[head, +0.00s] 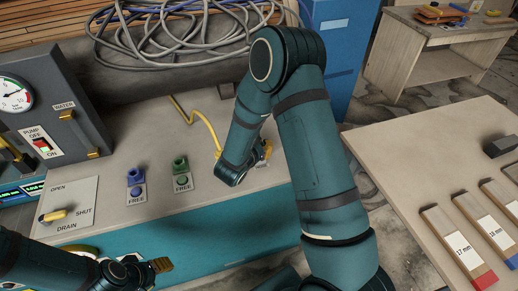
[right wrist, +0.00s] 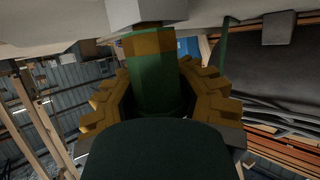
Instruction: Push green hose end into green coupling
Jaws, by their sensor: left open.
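The green coupling (head: 181,181) stands on the bench top above a "FREE" label, with its round mouth showing. My right gripper (head: 262,153) is to the right of it, clear of the coupling, and mostly hidden by my own arm in the head view. In the right wrist view the fingers of my right gripper (right wrist: 157,98) press in on both sides of a green cylinder with a brass band, which looks like the green hose end (right wrist: 151,75). My left gripper (head: 158,266) is open and empty at the lower left, in front of the bench.
A blue coupling (head: 135,188) stands left of the green one. A yellow hose (head: 207,122) bends across the bench toward my right gripper. A gauge box (head: 75,95) and a drain lever plate (head: 70,205) stand at left. A table (head: 420,165) is at right.

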